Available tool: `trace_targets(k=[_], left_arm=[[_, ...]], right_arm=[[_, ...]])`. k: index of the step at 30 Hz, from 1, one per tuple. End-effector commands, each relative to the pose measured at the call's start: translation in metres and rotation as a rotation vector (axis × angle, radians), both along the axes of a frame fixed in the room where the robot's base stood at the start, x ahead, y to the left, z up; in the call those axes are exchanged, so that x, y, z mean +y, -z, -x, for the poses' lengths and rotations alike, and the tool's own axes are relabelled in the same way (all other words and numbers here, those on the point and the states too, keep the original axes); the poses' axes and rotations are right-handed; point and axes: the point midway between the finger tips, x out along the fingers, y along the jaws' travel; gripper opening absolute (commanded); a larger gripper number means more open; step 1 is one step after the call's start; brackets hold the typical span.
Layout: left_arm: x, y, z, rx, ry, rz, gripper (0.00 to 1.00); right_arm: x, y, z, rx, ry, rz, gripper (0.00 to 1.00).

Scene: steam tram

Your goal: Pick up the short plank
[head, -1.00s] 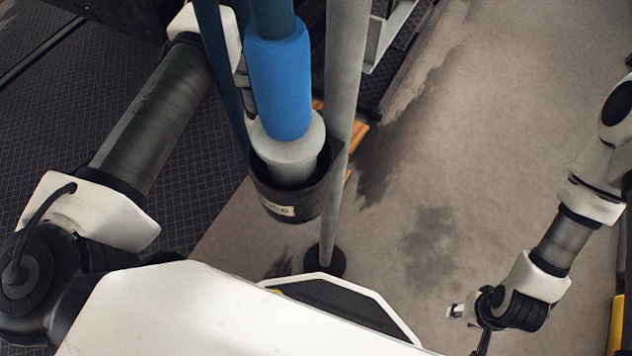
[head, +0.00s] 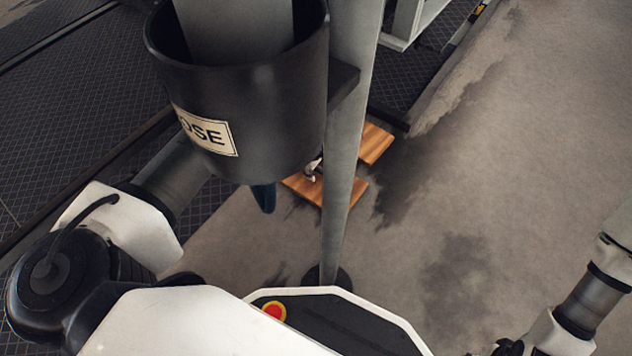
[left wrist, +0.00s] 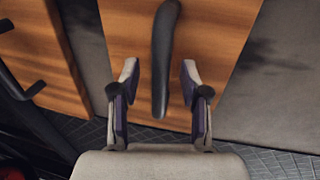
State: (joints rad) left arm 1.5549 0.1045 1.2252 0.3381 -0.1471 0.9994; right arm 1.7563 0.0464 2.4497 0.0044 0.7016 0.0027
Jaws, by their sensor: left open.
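Two orange-brown wooden planks show on the floor in the head view, a nearer plank (head: 335,190) and a farther plank (head: 377,143). The bin and pole partly hide them, and I cannot tell which is the short one. In the left wrist view, my left gripper (left wrist: 160,76) is open over a plank (left wrist: 228,35), with its fingers either side of a black handle (left wrist: 164,55) and apart from it. Another plank (left wrist: 45,50) with a dark handle lies to the left. In the head view only a small part of my left gripper (head: 313,170) shows. My right gripper (head: 507,347) is cut off at the bottom edge.
A black bin with a label ending "OSE" (head: 240,110) hangs on a grey pole (head: 350,130), close in front of the camera, and hides much of my left arm. Dark patterned flooring (head: 60,90) lies left. Bare grey floor (head: 530,150) is free on the right.

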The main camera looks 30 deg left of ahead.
Motion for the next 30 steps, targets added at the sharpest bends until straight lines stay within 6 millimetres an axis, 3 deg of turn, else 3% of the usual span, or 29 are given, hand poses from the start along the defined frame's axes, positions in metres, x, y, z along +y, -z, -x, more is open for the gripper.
trace_targets(k=[3, 4, 7, 8, 22, 30], left_arm=[[0.000, -0.002, 0.000, 0.000, 0.000, 0.000, 0.46], [0.000, -0.002, 0.000, 0.000, 0.001, 0.000, 0.38], [0.000, -0.002, 0.000, 0.000, 0.001, 0.000, 0.03], [0.000, -0.002, 0.000, 0.000, 0.001, 0.000, 0.00], [0.000, -0.005, 0.000, -0.002, 0.001, 0.000, 0.00], [0.004, -0.026, 0.001, -0.002, 0.002, 0.000, 0.00]], right_arm=[[0.000, -0.002, 0.000, -0.001, 0.000, 0.000, 0.40], [0.000, -0.002, 0.000, -0.001, 0.000, 0.000, 0.40], [0.000, -0.002, 0.000, -0.001, 0.000, 0.000, 0.40], [0.000, -0.002, 0.000, 0.000, 0.000, 0.000, 0.40], [0.000, -0.004, 0.000, 0.000, 0.000, 0.000, 0.40], [0.000, -0.021, 0.001, 0.002, -0.003, -0.001, 0.40]])
